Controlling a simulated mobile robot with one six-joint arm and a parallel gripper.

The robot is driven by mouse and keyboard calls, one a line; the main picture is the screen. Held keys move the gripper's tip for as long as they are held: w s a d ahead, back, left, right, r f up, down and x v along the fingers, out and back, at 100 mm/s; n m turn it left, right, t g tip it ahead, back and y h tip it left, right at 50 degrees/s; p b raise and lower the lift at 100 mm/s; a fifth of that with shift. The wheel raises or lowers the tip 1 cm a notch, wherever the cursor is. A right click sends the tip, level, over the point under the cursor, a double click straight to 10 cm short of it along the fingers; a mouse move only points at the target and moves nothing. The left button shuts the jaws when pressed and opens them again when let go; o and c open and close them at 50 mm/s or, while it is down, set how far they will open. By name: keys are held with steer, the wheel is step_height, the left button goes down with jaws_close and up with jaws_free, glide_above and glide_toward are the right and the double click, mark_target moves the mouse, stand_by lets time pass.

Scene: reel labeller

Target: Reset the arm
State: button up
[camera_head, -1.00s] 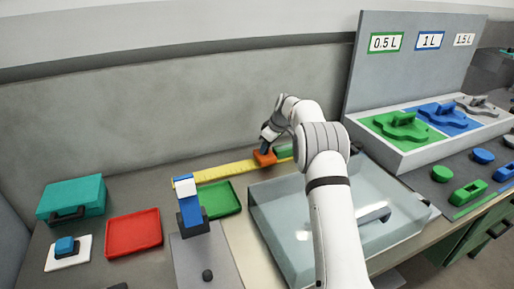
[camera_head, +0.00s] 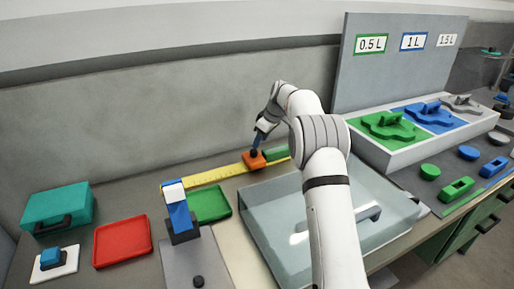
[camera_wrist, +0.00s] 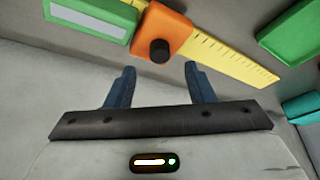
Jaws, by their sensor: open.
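My gripper (camera_wrist: 160,85) is open, with two dark blue fingers apart and nothing between them in the wrist view. In the head view my gripper (camera_head: 260,137) is above the orange slider (camera_head: 254,160) on the yellow ruler (camera_head: 217,174). The orange slider (camera_wrist: 163,35) with its black knob shows just beyond the fingertips in the wrist view, apart from them. The yellow ruler (camera_wrist: 225,57) runs out from under it.
A clear-lidded box (camera_head: 285,225) stands in front of the ruler. A green tray (camera_head: 208,204), a red tray (camera_head: 122,241), a blue-and-white upright device (camera_head: 179,215) and a teal case (camera_head: 57,208) are at left. A bin of green and blue shapes (camera_head: 405,160) is at right.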

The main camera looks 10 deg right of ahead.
steer(key=shift+v, duration=0.8)
steer(key=s+d+r+m+h, duration=0.1)
steer(key=s+r+m, duration=0.3)
steer(key=s, duration=0.7)
steer(key=s+r+m+h, duration=0.1)
steer(key=s+r, duration=0.4)
steer(key=s, duration=0.6)
steer(key=s+d+f+m, duration=0.1)
steer(key=s+f+m, duration=0.1)
steer(key=s, duration=1.1)
steer(key=s+d+f+m+h, duration=0.1)
steer(key=s+f+m, duration=0.2)
steer(key=s, duration=1.1)
steer(key=shift+f, duration=0.45)
